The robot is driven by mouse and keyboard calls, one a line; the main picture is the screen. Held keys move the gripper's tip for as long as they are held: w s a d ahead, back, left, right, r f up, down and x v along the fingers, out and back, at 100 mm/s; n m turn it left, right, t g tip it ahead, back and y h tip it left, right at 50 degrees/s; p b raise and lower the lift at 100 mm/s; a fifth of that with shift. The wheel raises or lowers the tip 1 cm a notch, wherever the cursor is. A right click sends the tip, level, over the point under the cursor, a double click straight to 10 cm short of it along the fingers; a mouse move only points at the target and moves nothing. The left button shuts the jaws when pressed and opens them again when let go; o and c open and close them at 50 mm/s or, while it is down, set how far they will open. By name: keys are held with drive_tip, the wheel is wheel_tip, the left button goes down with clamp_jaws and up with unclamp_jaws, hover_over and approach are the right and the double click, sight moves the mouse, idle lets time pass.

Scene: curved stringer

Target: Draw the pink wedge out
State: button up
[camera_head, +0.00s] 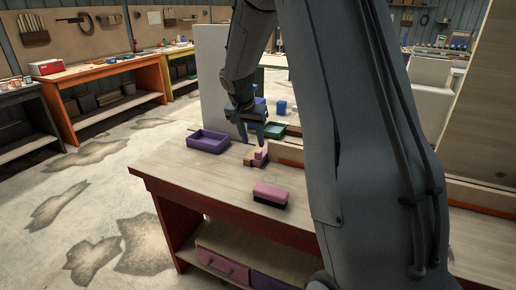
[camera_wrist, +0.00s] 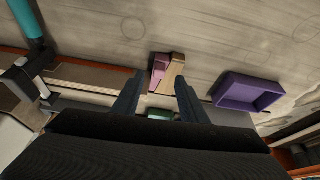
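The pink wedge (camera_head: 261,156) stands on the wooden workbench against a small tan wooden block (camera_head: 248,161). In the wrist view the pink wedge (camera_wrist: 158,70) shows beside a tan wooden piece (camera_wrist: 173,74), which partly covers it. My gripper (camera_head: 253,137) is above the bench, over and slightly behind the wedge in the head view. The wedge lies beyond the fingertips and looks untouched. Its lower faces are hidden.
A purple tray (camera_head: 196,147) sits left of the wedge on the bench; a green tray (camera_head: 274,131) is behind it. A wooden strip with an orange face (camera_head: 290,154) lies close on the right. A pink-topped brush (camera_head: 270,194) lies nearer. Bare bench surface lies left of the brush.

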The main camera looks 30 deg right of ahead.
sight(258, 151)
drive_tip(key=shift+m, duration=0.3)
drive_tip(key=shift+w+d+r+p+x, duration=0.1)
drive_tip(key=shift+w+d+p+x, duration=0.2)
drive_tip(key=shift+x, duration=1.05)
drive_tip(key=shift+w+d+r+p+x, duration=0.1)
drive_tip(key=shift+p+x, duration=0.3)
drive_tip(key=shift+x, duration=0.95)
drive_tip(key=shift+w+d+r+p+x, duration=0.15)
drive_tip(key=shift+w+d+p+x, duration=0.15)
drive_tip(key=shift+x, duration=1.1)
drive_tip(key=shift+s, duration=0.1)
clamp_jaws()
